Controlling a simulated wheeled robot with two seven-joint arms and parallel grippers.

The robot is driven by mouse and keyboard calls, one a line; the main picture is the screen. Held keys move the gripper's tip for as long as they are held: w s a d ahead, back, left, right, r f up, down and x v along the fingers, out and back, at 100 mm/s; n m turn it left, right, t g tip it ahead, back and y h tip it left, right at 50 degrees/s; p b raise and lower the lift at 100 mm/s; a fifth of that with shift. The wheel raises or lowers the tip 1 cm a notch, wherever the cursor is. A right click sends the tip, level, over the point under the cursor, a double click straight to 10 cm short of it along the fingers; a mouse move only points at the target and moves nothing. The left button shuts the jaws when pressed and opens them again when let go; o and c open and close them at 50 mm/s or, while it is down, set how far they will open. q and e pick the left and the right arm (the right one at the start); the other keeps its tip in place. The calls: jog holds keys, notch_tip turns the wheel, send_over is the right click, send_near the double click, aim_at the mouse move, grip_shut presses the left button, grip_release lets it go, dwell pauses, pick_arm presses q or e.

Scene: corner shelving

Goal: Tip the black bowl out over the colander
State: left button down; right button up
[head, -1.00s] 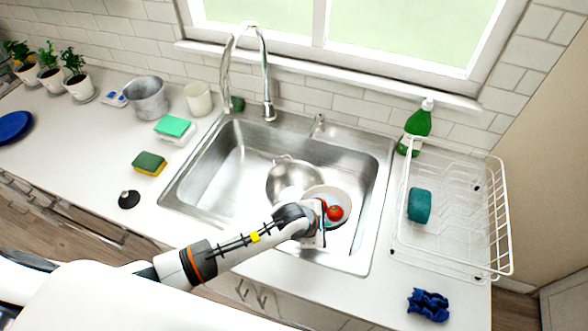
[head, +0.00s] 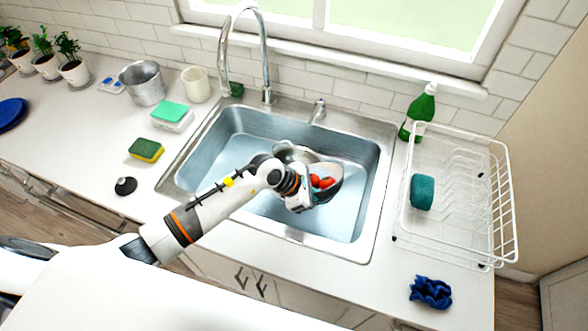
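My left gripper (head: 304,193) is over the sink, at the near left rim of a bowl (head: 332,171). It looks shut on that rim, though its fingertips are partly hidden. My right gripper is not in view.
The steel sink (head: 225,150) has a tall faucet (head: 266,60) behind it. A white wire dish rack (head: 460,190) with a teal sponge (head: 422,191) stands on the right. A green bottle (head: 418,112) is behind the rack's left side. A blue cloth (head: 430,292) lies in front.

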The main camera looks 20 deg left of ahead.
pick_arm(q)
jog(key=shift+w+a+r+g+h+b, duration=0.15)
jog(key=shift+w+a+g+h+b, duration=0.15)
jog(key=shift+w+a+h+b, duration=0.25)
dwell(0.7)
jog(key=shift+w+a+r+n+g+h, duration=0.2)
jog(key=shift+a+r+n+g+h, duration=0.1)
jog(key=shift+r+h, duration=0.15)
jog(key=shift+w+a+r+n+g+h, duration=0.2)
jog(key=shift+a+r+h, duration=0.1)
jog(key=shift+r, duration=0.25)
dwell(0.6)
jog(key=shift+w+a+r+n+g+h, duration=0.3)
jog(key=shift+a+r+n+h, duration=0.15)
jog(key=shift+r+h, duration=0.2)
dwell(0.6)
jog(key=shift+w+a+r+h, duration=0.1)
jog(key=shift+a+r+h, duration=0.05)
jog(key=shift+r+h, duration=0.1)
jog(key=shift+a+r, duration=0.1)
